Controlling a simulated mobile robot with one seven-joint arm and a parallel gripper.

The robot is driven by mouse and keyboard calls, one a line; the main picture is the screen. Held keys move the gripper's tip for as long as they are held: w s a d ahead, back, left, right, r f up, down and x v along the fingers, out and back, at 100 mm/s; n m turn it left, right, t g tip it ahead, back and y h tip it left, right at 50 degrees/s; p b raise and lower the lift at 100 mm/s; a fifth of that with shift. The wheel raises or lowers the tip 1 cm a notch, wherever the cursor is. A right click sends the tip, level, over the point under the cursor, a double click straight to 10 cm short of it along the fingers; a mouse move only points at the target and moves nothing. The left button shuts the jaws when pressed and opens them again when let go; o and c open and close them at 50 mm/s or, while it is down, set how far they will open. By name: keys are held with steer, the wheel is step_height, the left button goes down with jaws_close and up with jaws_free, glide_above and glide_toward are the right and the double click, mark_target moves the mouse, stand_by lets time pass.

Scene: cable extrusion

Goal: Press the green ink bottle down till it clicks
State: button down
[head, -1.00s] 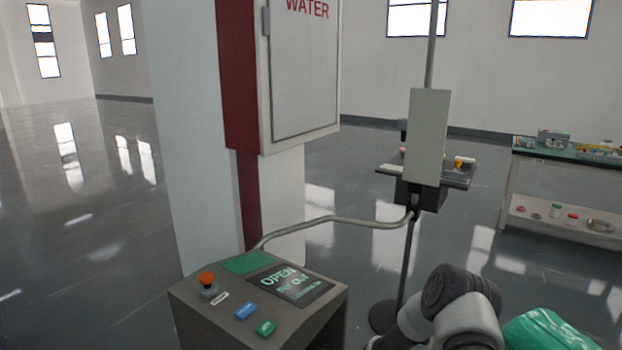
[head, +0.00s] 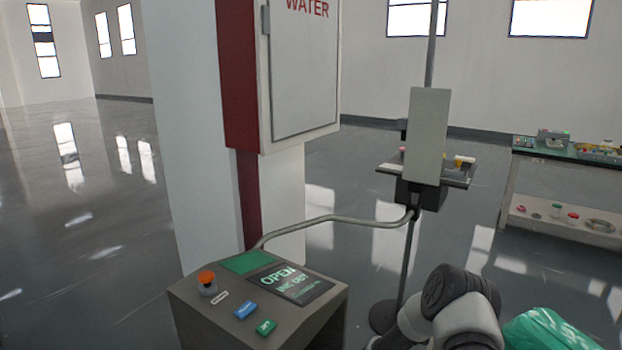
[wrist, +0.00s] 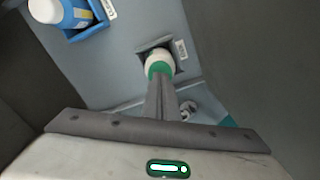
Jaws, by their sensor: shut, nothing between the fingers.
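In the wrist view the ink bottle (wrist: 158,61), with a white round top and a green band, stands in a square opening in a grey-blue panel (wrist: 120,75). My gripper (wrist: 160,82) is shut and empty. Its joined fingertips reach to the bottle's near side and overlap the green band in the picture. I cannot tell whether they touch it. The bottle's lower part is hidden in the opening and behind the fingers. The bottle and gripper are not visible in the head view.
A blue holder (wrist: 84,29) with a white, yellow and blue bottle (wrist: 60,12) is at upper left in the wrist view. Dark walls flank the panel. In the head view, a console (head: 215,325) carries buttons and a screen (head: 290,284) reading "OPEN" and "INK OUT". A workbench (head: 510,175) stands at right.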

steer(key=shift+f+b, duration=0.65)
steer(key=shift+f, duration=0.2)
steer(key=shift+r, duration=0.1)
step_height(320, 180, up, 8)
steer(key=p, duration=0.5)
stand_by(0.6)
stand_by(0.3)
